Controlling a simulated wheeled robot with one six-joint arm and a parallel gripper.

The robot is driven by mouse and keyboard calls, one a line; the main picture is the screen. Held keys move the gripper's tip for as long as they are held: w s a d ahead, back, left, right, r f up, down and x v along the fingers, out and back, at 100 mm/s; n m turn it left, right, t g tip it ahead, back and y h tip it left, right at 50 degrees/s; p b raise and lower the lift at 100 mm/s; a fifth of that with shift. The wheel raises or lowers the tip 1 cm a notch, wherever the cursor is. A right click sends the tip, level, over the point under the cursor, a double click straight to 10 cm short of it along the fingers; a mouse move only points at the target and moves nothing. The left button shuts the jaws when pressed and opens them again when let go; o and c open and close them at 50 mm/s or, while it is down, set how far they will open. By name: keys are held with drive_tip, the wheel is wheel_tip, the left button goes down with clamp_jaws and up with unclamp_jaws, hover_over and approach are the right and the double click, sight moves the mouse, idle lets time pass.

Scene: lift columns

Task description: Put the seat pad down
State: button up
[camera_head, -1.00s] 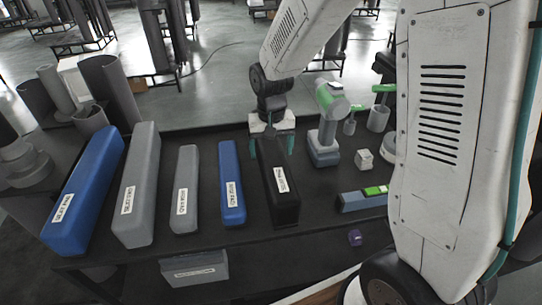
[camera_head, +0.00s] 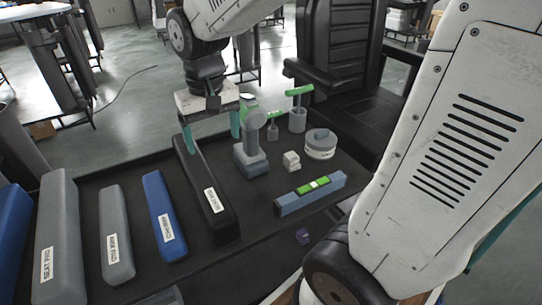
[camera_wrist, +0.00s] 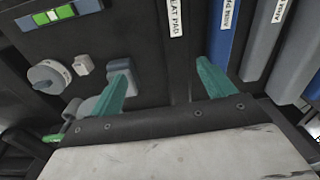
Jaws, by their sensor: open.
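In the wrist view the block runs between the two fingers (camera_wrist: 165,85), touching neither as far as I can see. The exact height of the fingers is unclear.
Left of it lie a blue block (camera_head: 162,215), a grey block (camera_head: 116,225) and a larger grey block (camera_head: 58,215). To the right are a grey-blue stand (camera_head: 252,160), a white cube (camera_head: 291,161), a round dial piece (camera_head: 320,147) and a blue level (camera_head: 312,195). A black chair stands behind.

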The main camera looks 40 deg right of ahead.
drive_tip(key=s+d+r+n, duration=0.1)
drive_tip(key=s+d+r, duration=0.1)
drive_tip(key=s, duration=1.5)
drive_tip(key=shift+s+r+n+t, duration=0.3)
drive_tip(key=shift+r+t, duration=0.1)
drive_tip(key=shift+r, duration=0.2)
drive_tip(key=shift+d, duration=0.1)
